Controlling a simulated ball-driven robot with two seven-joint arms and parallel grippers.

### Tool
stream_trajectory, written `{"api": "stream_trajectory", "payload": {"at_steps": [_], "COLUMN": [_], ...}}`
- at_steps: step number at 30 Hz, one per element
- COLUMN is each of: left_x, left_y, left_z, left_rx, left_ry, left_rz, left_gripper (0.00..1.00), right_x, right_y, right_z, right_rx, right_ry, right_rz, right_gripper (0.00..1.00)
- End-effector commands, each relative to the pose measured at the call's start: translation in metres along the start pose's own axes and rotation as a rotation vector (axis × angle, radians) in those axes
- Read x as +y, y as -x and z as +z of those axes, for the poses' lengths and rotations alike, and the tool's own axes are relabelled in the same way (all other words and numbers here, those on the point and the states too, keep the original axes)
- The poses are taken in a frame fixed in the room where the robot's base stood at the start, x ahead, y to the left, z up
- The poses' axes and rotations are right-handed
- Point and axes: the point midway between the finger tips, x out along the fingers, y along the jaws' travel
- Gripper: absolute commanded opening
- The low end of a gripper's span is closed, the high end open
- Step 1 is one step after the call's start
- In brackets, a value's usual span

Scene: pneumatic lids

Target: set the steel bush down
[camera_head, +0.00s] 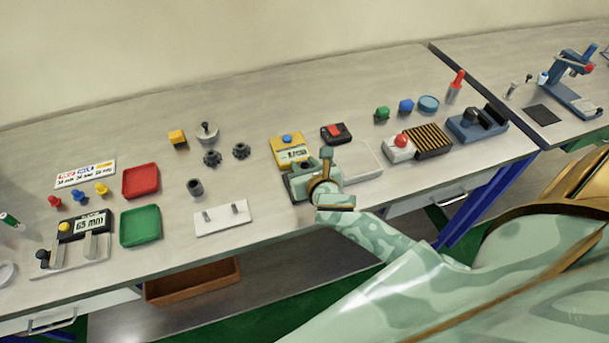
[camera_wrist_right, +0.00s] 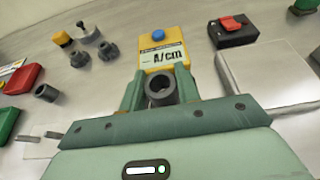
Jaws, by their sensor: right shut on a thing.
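My right gripper (camera_head: 301,186) is in front of the yellow gauge box in the head view. In the right wrist view, its two green fingers (camera_wrist_right: 160,94) are shut on a dark grey steel bush (camera_wrist_right: 160,84), a short hollow cylinder with its open end facing the camera. My left gripper is not in view.
A yellow gauge box (camera_head: 287,157) is just beyond the gripper, with a pale tray (camera_head: 361,175) to its right. A white plate with two pins (camera_head: 235,225) lies left, near the front edge. Red (camera_head: 141,167) and green (camera_head: 140,239) trays sit further left. Bare bench lies between plate and gauge.

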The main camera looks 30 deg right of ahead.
Motion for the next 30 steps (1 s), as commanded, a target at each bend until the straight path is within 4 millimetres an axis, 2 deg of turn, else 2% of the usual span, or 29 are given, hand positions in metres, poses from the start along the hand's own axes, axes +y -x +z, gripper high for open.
{"api": "stream_trajectory", "payload": {"at_steps": [1, 4, 17, 18, 19, 20, 30], "left_x": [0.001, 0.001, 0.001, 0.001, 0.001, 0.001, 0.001], "left_y": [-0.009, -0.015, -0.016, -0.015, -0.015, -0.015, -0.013], "left_z": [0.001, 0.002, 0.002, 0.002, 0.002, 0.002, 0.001], "left_rx": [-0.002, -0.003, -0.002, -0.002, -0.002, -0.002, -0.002], "left_ry": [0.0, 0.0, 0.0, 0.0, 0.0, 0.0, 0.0], "left_rz": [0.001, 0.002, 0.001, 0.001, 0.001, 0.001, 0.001], "left_gripper": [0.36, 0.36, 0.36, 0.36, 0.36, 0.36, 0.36], "right_x": [0.0, 0.001, 0.001, 0.001, 0.001, 0.001, 0.001], "right_y": [-0.005, -0.01, -0.012, -0.011, -0.011, -0.011, -0.008], "right_z": [-0.013, -0.027, -0.031, -0.031, -0.03, -0.03, -0.027], "right_rx": [0.003, 0.003, 0.0, 0.001, 0.001, 0.001, 0.001], "right_ry": [-0.002, 0.0, 0.001, 0.001, 0.001, 0.001, 0.001], "right_rz": [-0.001, 0.0, 0.001, 0.001, 0.001, 0.001, 0.001], "right_gripper": [0.06, 0.06, 0.06, 0.43, 0.52, 0.54, 0.54]}}
